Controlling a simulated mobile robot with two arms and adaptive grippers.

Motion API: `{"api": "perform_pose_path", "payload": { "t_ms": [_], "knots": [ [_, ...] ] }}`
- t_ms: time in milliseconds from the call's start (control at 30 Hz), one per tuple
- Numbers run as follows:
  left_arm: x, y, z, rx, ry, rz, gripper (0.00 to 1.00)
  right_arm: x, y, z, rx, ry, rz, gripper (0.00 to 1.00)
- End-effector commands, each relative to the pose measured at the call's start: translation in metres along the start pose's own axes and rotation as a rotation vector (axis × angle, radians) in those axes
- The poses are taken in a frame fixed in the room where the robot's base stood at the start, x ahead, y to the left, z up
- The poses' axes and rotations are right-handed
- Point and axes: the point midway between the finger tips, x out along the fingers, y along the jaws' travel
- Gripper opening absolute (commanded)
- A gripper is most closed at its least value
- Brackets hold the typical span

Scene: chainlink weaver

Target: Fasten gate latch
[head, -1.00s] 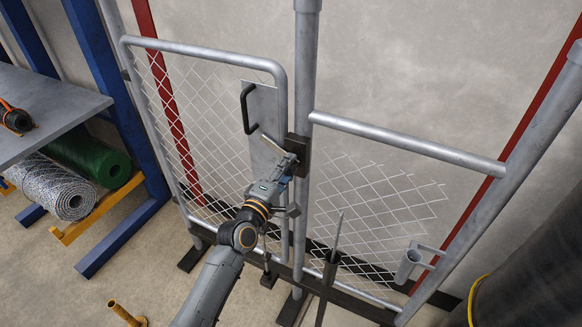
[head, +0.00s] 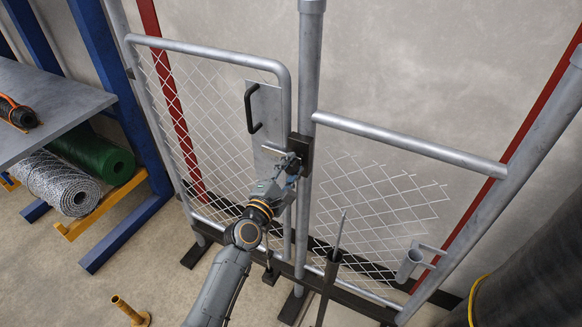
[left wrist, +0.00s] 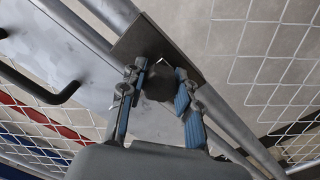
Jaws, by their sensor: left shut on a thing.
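The gate (head: 208,52) is a grey tube frame with wire mesh, standing at the left of the middle post (head: 307,80). Its metal plate (head: 265,100) carries a black handle (head: 250,108); the handle also shows in the left wrist view (left wrist: 40,92). The latch has a dark block (head: 303,150) by the post and a pale bar on its gate side. My left gripper (head: 288,167) is at the latch. In the left wrist view its blue-padded fingers (left wrist: 160,84) are shut on a dark latch knob (left wrist: 157,80) in front of a dark plate (left wrist: 140,40). The fingers partly hide the latch.
A fixed mesh panel (head: 385,205) with a top rail is right of the post. A dark upright stand (head: 331,272) with a spike is close in front. A shelf (head: 50,100) with mesh rolls is at left, and a dark roll (head: 530,265) at lower right.

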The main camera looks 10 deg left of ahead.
Motion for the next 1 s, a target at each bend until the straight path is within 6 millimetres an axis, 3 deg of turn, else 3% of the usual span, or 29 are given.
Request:
{"api": "perform_pose_path", "payload": {
  "t_ms": [267,300,400,767,1000],
  "knots": [
    [0.0,0.002,0.0,-0.006,0.0,0.004,0.0,0.0,0.0,0.0,0.0,0.0,0.0,0.32],
    [0.0,0.002,0.0,-0.006,0.0,0.004,0.38,0.0,0.0,0.0,0.0,0.0,0.0,0.32],
    [0.0,0.001,0.0,-0.005,0.0,0.003,0.56,0.0,0.0,0.0,0.0,0.0,0.0,0.32],
    [-0.004,0.0,0.0,-0.003,0.001,0.0,0.56,0.0,-0.002,-0.002,0.002,0.003,-0.002,0.32],
    [-0.043,-0.001,-0.001,-0.003,0.002,-0.001,0.56,0.0,-0.002,-0.002,0.001,0.002,-0.002,0.32]
  ]
}}
